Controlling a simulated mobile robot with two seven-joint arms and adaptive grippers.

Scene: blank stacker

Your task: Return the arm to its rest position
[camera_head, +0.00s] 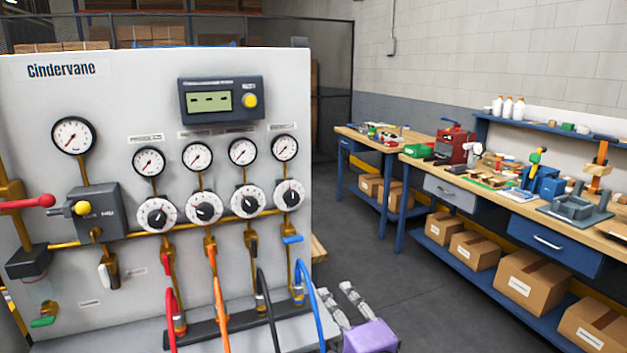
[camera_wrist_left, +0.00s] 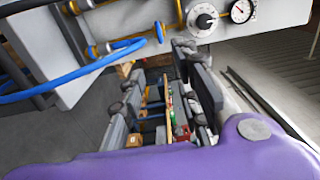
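My left gripper (camera_head: 337,290) shows at the bottom of the head view, just right of the panel's lower right edge. Its purple body is at the frame bottom and its two grey fingers point up, apart from each other. In the left wrist view the gripper (camera_wrist_left: 158,82) has a clear gap between its fingers, with nothing held; the workbench shows through the gap. The Cindervane panel (camera_head: 120,275) stands beside it, with gauges, dials and a blue hose (camera_head: 311,305) close to the fingers. I cannot tell whether they touch. My right gripper is in neither view.
The blue hose (camera_wrist_left: 60,93) crosses the left of the wrist view. Workbenches (camera_head: 520,206) with tools stand along the right wall, with cardboard boxes (camera_head: 528,280) on their lower shelves. The grey floor (camera_head: 400,285) between panel and benches is clear.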

